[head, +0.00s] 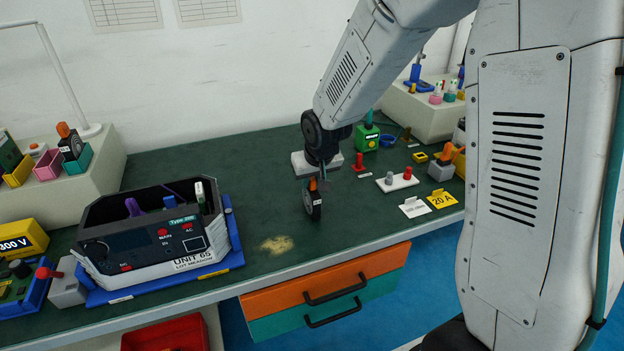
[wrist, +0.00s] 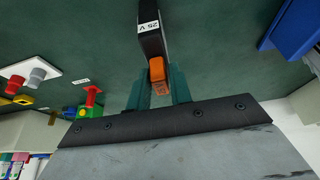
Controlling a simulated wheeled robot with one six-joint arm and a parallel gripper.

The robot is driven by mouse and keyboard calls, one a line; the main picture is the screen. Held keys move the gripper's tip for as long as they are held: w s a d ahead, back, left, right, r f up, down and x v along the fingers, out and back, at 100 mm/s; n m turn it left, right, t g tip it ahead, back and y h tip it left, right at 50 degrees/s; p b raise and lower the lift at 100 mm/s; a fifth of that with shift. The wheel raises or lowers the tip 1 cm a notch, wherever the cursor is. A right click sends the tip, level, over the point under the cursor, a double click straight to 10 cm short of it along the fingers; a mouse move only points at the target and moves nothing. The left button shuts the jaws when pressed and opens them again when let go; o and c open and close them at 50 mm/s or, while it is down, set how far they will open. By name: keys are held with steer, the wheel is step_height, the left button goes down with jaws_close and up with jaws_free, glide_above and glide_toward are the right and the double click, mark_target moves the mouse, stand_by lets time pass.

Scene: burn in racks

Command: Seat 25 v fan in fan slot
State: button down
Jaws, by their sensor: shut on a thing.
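My gripper (head: 320,178) is shut on the orange tab of the 25 V fan (head: 313,207), a thin dark part hanging upright below it. The fan is over the green bench, right of the unit; whether it touches the bench I cannot tell. In the wrist view the 25 V label on the fan (wrist: 150,32) shows beyond the tab, and the teal fingers of my gripper (wrist: 158,85) lie either side of the tab.
A similar orange-tabbed part (head: 70,142) stands in a teal bin on the left shelf. A white plate with pegs (head: 397,181), a yellow 20 A card (head: 442,198) and a green box (head: 367,137) lie to the right. The bench between unit and fan is clear, with a tan stain.

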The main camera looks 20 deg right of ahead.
steer(key=shift+f, duration=0.1)
steer(key=c, duration=1.3)
jaws_free()
steer(key=shift+o, duration=0.2)
